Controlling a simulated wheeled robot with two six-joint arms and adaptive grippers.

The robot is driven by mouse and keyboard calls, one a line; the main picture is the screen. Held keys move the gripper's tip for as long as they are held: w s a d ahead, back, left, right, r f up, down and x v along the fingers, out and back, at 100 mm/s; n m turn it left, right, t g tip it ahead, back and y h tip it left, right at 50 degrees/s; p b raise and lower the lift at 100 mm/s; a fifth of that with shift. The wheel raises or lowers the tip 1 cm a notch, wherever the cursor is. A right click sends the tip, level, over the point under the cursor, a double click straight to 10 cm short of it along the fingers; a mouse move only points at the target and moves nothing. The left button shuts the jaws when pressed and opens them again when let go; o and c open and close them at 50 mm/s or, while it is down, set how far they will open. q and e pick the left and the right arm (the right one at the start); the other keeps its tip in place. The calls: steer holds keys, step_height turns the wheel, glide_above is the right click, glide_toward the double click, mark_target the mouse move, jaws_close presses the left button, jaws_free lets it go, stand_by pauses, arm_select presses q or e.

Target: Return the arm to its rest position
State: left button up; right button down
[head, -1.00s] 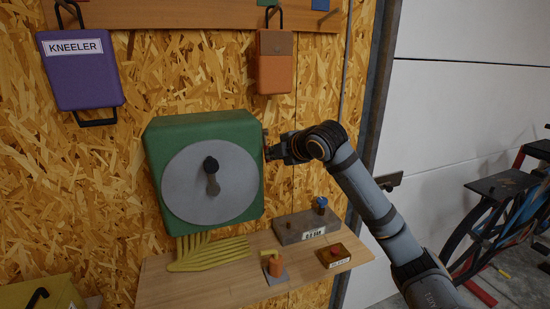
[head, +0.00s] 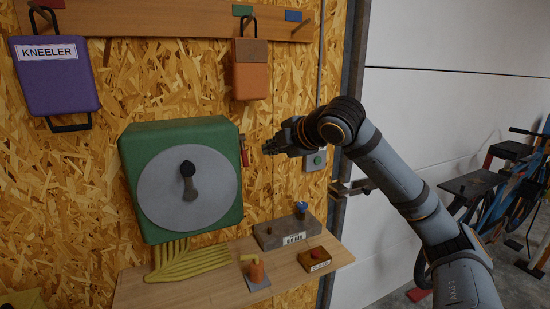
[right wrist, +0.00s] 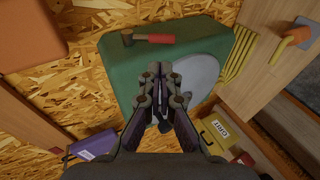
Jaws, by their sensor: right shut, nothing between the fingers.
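My right gripper (head: 268,147) is shut and empty. It is in the air to the right of a green box (head: 130,160) with a grey disc and a dark crank on its front. A small lever with a red handle (head: 245,153) is on the box's right side, a short gap from the fingertips. In the right wrist view the shut fingers (right wrist: 160,68) show in front of the green box (right wrist: 117,62), and the red handle (right wrist: 155,39) lies beyond the tips. My left gripper is in neither view.
A wooden shelf (head: 200,288) below carries a grey block (head: 268,236), an orange-and-yellow piece (head: 257,271) and a small box with a red button (head: 318,254). A purple kneeler (head: 60,85) and an orange pouch (head: 251,80) hang above. A grey switch box (head: 316,161) is behind my arm.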

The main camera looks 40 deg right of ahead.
steer(key=s+a+f+m+g, duration=0.1)
steer(key=a+f+m, duration=0.15)
steer(key=f, duration=0.75)
steer(key=s+a+f+m+g, duration=0.2)
steer(key=a+f, duration=0.2)
steer(key=f, duration=0.7)
steer(key=s+a+f+m+g, duration=0.15)
steer(key=a+f, duration=0.25)
steer(key=f, duration=0.6)
steer(key=s+a+f+m+g, duration=0.1)
steer(key=s+f+m+g, duration=0.1)
steer(key=s+f+m, duration=0.5)
steer(key=s+a+f+m+g, duration=0.2)
steer(key=s+f, duration=0.7)
steer(key=s, duration=0.2)
steer(key=s+d+f+m+g, duration=0.1)
steer(key=s+d+f, duration=0.1)
steer(key=f, duration=1.1)
steer(key=s+d+f+g, duration=0.1)
steer(key=f, duration=1.3)
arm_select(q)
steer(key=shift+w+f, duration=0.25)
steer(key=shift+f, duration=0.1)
arm_select(e)
steer(key=s+d+f, duration=0.1)
steer(key=s+f, duration=1.5)
steer(key=s, duration=0.2)
steer(key=shift+s+d+g+h, duration=0.15)
steer(key=shift+s+g+h, duration=0.2)
steer(key=shift+g, duration=0.1)
